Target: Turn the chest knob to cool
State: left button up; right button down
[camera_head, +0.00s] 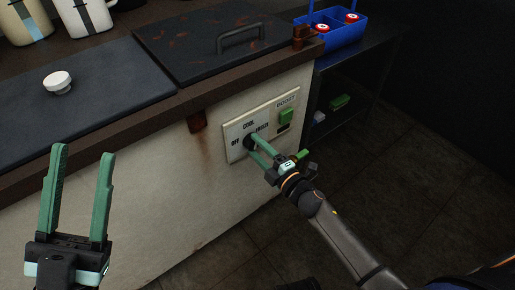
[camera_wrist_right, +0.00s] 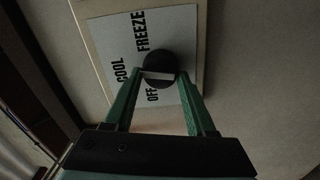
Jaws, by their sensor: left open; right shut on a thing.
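The chest knob (camera_head: 248,141) is a round black dial on a pale panel (camera_head: 232,129) on the chest's front. The panel reads OFF, COOL and FREEZE around the knob. In the right wrist view the knob (camera_wrist_right: 160,58) shows a pale bar between the fingers; which label it points to I cannot tell. My right gripper (camera_head: 254,148) is shut on the knob, with its green fingers on either side; it also shows in the right wrist view (camera_wrist_right: 161,78). My left gripper (camera_head: 83,153) is open and empty, in front of the chest at the left.
A green switch (camera_head: 286,117) marked BOOST sits right of the knob. The chest top has a dark lid with a handle (camera_head: 241,39) and a white round cap (camera_head: 57,83). A blue caddy (camera_head: 344,36) stands beyond on a dark shelf unit. Floor right of the chest is clear.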

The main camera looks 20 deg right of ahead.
jog(key=shift+n, duration=1.1)
jog(key=shift+c, duration=1.2)
grip_release()
jog(key=p+v, duration=0.2)
jog(key=v, duration=1)
jog(key=shift+s, duration=0.25)
jog(key=shift+d, duration=0.1)
